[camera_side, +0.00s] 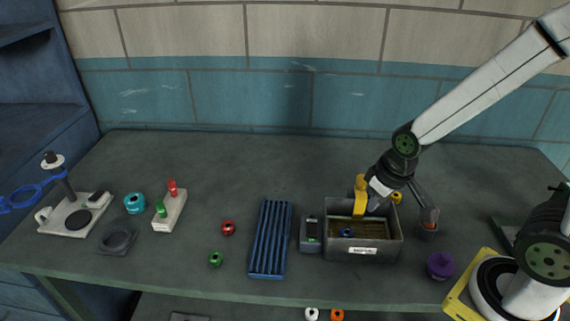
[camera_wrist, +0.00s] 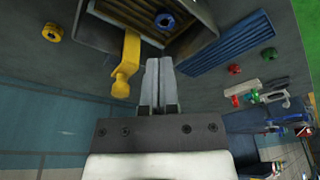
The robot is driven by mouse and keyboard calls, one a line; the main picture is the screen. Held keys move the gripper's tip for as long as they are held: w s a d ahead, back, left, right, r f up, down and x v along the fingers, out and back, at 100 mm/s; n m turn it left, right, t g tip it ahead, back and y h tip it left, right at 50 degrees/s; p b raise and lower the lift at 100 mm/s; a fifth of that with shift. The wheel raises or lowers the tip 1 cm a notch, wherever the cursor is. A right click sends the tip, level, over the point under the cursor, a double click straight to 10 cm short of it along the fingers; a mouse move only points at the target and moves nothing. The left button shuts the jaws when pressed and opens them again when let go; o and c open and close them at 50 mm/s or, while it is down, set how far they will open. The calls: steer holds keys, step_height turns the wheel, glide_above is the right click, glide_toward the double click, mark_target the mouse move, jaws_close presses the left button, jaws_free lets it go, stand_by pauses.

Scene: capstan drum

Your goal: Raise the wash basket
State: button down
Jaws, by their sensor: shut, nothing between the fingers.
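A grey open-topped bin (camera_side: 388,248) with a white label stands right of centre in the side view. Its ribbed brownish inside, perhaps the wash basket (camera_side: 372,232), holds a small blue ring (camera_side: 346,232). A yellow handle (camera_side: 360,196) rises at the bin's back edge; its knobbed end (camera_wrist: 125,82) shows in the wrist view. My gripper (camera_side: 373,206) is over the back of the bin, just right of the handle. In the wrist view my gripper (camera_wrist: 158,62) has its fingers together, empty and apart from the handle. The basket's full outline is hidden.
A small grey box (camera_side: 310,235) and a blue ribbed tray (camera_side: 270,240) stand left of the bin. A purple knobbed object (camera_side: 440,265) is at right. A yellow ring (camera_side: 396,197) lies behind the bin. Red (camera_side: 228,228) and green (camera_side: 215,259) rings lie farther left.

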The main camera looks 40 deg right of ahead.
steer(key=c, duration=0.7)
jaws_free()
steer(key=shift+w+r, duration=0.1)
steer(key=o, duration=0.4)
steer(key=shift+w+d+r, duration=0.1)
steer(key=shift+w+d, duration=0.1)
steer(key=shift+w, duration=0.05)
steer(key=shift+c, duration=0.2)
step_height(320, 180, up, 6)
steer(key=g, duration=0.3)
glide_above(362, 176)
steer(key=shift+f, duration=4)
jaws_close()
